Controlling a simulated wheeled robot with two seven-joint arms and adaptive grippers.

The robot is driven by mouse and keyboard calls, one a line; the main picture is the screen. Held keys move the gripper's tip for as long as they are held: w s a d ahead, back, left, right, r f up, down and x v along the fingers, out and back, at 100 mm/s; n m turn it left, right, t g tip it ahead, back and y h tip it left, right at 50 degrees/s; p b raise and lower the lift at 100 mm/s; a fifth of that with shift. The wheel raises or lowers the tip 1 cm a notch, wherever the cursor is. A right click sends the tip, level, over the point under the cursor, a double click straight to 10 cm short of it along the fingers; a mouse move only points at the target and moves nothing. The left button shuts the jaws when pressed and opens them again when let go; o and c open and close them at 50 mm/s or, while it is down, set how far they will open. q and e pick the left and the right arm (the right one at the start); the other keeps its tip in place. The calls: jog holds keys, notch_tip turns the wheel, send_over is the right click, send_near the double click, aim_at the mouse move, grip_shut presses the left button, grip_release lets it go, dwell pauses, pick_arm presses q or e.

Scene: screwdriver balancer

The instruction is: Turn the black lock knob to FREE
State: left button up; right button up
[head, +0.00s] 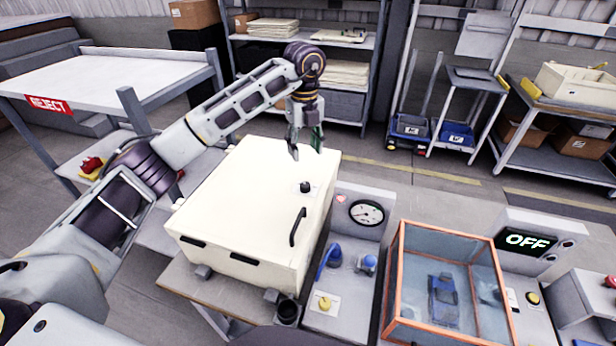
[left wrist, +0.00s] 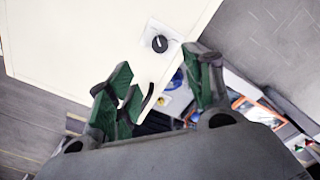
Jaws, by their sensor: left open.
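The black lock knob (head: 305,187) sits on the top face of a cream cabinet (head: 235,190), near its right side. In the left wrist view the knob (left wrist: 159,43) has a pale pointer line and sits on a small white plate; any lettering is too small to read. My left gripper (head: 307,150) is above the far right part of the cabinet, apart from the knob. In the left wrist view its green-padded fingers (left wrist: 160,85) are spread, with nothing between them. My right gripper is not in view.
A black curved handle (head: 298,227) stands on the cabinet near the knob. To the right are a panel with a gauge (head: 366,213), a blue lever (head: 328,262), an orange-framed clear box (head: 402,275) and an OFF display (head: 527,240). A black cup (head: 288,312) is in front.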

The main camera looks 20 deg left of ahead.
aim_at(305, 184)
pick_arm(q)
jog(key=shift+s+r, duration=0.1)
dwell(0.3)
jog(key=shift+f+p, duration=1.35)
jog(key=shift+f, duration=5.6)
jog(key=shift+c, duration=0.3)
jog(key=c, duration=1)
